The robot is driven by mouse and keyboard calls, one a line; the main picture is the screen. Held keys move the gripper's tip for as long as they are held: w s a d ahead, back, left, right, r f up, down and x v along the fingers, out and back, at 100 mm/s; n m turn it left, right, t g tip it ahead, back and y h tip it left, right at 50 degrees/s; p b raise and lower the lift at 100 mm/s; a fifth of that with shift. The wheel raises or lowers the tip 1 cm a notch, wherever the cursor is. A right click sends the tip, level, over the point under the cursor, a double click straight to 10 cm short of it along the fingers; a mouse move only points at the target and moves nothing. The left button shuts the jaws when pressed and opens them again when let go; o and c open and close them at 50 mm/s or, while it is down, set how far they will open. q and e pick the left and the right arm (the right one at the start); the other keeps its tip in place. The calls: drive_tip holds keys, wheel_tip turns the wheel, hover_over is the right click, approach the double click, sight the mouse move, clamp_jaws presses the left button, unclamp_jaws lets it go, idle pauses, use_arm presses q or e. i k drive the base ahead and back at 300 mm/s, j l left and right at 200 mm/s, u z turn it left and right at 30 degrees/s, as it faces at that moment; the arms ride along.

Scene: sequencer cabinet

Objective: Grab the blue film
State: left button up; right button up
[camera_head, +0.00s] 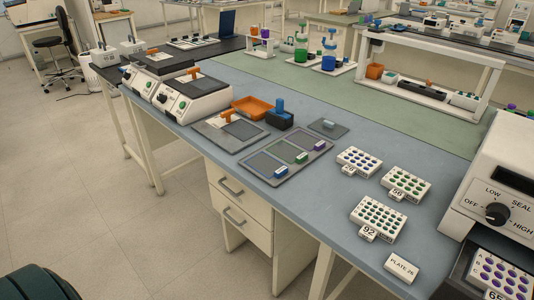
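A flat grey tray (249,177) lies on the blue-grey bench top, near its front edge. It holds three flat panels side by side, each with a small coloured tab at its right end. The panel closest to the front edge has a blue and white tab (281,172) and looks like the blue film (263,164). The middle panel has a green tab (302,157), and the far one a purple tab (320,145). No gripper shows on or near the tray. Neither my left nor my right gripper is in view.
Behind the tray are a dark block with a blue handle (280,113), an orange tray (251,107) and a grey plate (328,128). Several white well racks (379,219) stand to the right, beside a sealer with a dial (497,213). Bench between tray and racks is clear.

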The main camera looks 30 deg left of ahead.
sight(263, 162)
drive_tip(key=j+z, duration=0.45)
drive_tip(key=j, duration=1.25)
